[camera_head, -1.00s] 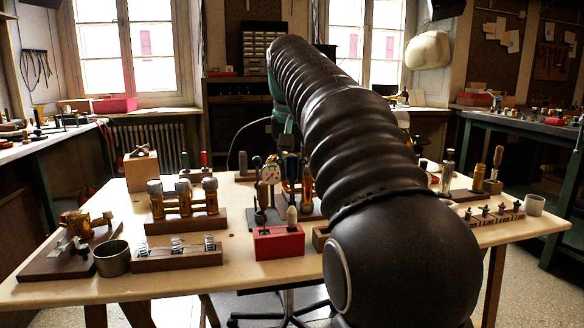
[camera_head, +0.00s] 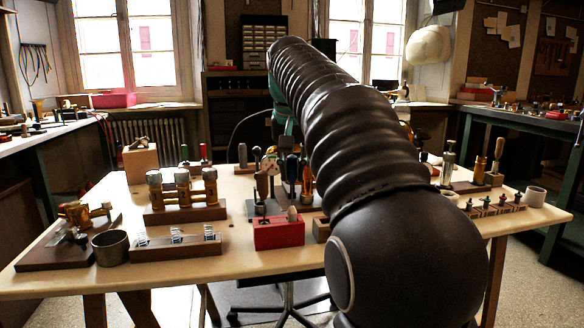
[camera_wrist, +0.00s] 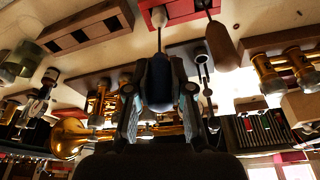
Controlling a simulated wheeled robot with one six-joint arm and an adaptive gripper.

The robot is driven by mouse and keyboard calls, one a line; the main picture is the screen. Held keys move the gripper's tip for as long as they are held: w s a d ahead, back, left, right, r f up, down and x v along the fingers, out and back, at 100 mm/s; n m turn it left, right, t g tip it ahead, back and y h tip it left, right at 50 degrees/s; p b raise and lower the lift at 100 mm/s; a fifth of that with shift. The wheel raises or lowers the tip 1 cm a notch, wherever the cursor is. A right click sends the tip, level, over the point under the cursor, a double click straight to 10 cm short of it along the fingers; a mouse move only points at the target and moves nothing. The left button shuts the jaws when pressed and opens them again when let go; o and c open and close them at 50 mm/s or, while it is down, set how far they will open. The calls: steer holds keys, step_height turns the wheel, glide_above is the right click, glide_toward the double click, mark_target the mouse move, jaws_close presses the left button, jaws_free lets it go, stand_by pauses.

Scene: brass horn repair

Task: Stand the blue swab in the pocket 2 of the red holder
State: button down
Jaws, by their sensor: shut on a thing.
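The red holder (camera_head: 279,235) stands near the front edge of the table. A wooden-handled tool (camera_head: 262,183) stands in its left part; its handle also shows in the wrist view (camera_wrist: 221,46). My gripper (camera_wrist: 158,92) is shut on the dark blue handle of the blue swab (camera_wrist: 158,80). The swab's thin shaft runs toward the red holder (camera_wrist: 182,12) and ends in a pale tip (camera_wrist: 158,17). In the head view that pale tip (camera_head: 292,213) is at the holder's top, right part. I cannot tell whether it is inside a pocket. My arm hides part of the gripper there.
A wooden block with springs (camera_head: 177,244) and a metal cup (camera_head: 111,247) stand left. A brass valve set (camera_head: 184,197) is behind them. Upright tools and a dial gauge crowd behind the holder. A brown slotted block shows in the wrist view (camera_wrist: 85,34).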

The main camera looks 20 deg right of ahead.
steer(key=shift+f+b, duration=0.9)
steer(key=shift+f, duration=0.55)
steer(key=c, duration=0.9)
jaws_free()
steer(key=shift+r, duration=0.1)
steer(key=shift+c, duration=0.2)
steer(key=v, duration=1.2)
steer(key=s+a+f+n+t, duration=0.1)
steer(key=s+a+f, duration=0.2)
steer(key=s+f, duration=0.4)
steer(key=s+a+f+n+t+y, duration=0.1)
steer(key=s+a+f+n, duration=0.1)
steer(key=s+f, duration=0.6)
steer(key=s+a+f+n, duration=0.2)
steer(key=s+a+f, duration=0.2)
steer(key=f, duration=1.4)
steer(key=s, duration=0.3)
steer(key=shift+s+a+f+t+p, duration=0.2)
steer(key=shift+a+f+t+p, duration=0.1)
steer(key=shift+a+t, duration=0.1)
